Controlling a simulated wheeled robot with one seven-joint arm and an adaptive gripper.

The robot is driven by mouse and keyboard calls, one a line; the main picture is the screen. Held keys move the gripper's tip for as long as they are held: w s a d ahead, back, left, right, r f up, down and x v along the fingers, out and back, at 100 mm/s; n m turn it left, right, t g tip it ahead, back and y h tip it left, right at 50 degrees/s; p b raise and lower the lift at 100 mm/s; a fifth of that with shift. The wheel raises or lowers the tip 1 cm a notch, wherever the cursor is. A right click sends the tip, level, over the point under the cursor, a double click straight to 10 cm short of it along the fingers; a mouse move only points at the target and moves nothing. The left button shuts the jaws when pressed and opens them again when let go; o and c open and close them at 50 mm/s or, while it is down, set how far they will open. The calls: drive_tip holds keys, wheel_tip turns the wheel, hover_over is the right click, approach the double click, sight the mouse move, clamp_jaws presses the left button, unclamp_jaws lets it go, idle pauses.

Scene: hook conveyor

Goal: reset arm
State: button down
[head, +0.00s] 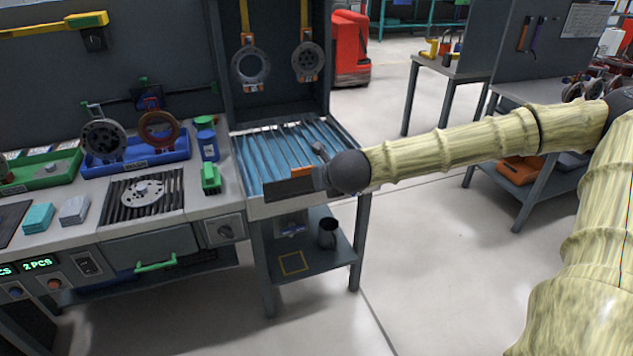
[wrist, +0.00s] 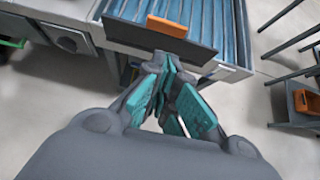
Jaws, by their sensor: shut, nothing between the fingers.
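My gripper (wrist: 163,62) is in the wrist view, with teal pads on its grey fingers. The fingers are shut with nothing between them. Its tips point at the dark grey plate (wrist: 140,36) on the near edge of the blue roller conveyor (wrist: 225,30); whether they touch it I cannot tell. In the head view my arm reaches in from the right, and my gripper (head: 321,178) is small and partly hidden by its dark round wrist, just right of the plate (head: 289,189).
An orange block (head: 302,171) lies behind the plate. Two round metal parts (head: 251,66) hang on yellow straps above the conveyor (head: 262,160). The workbench (head: 215,190) on the left holds blue and green bins. A lower shelf (head: 318,262) holds a dark cup.

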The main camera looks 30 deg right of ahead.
drive_tip(key=s+a+f+n+g+y, duration=0.1)
drive_tip(key=s+a+f+n, duration=0.45)
drive_tip(key=f, duration=0.25)
drive_tip(key=s+a+f+n+g, duration=0.2)
drive_tip(key=s+a+f+n, duration=0.2)
drive_tip(key=f+n, duration=0.4)
drive_tip(key=s+a+f+n+g+y, duration=0.1)
drive_tip(key=s+a+f+n, duration=0.4)
drive_tip(key=f, duration=0.4)
drive_tip(key=s+f+n+g, duration=0.2)
drive_tip(key=s+f+n, duration=0.2)
drive_tip(key=s+n, duration=0.2)
drive_tip(key=s+d+f+n+g, duration=0.1)
drive_tip(key=s+f+n, duration=0.4)
drive_tip(key=s, duration=0.5)
drive_tip(key=s+f+n+g, duration=0.3)
drive_tip(key=s+f+n, duration=0.1)
drive_tip(key=s+n, duration=0.4)
drive_tip(key=shift+d+f, duration=0.15)
drive_tip(key=shift+f, duration=0.2)
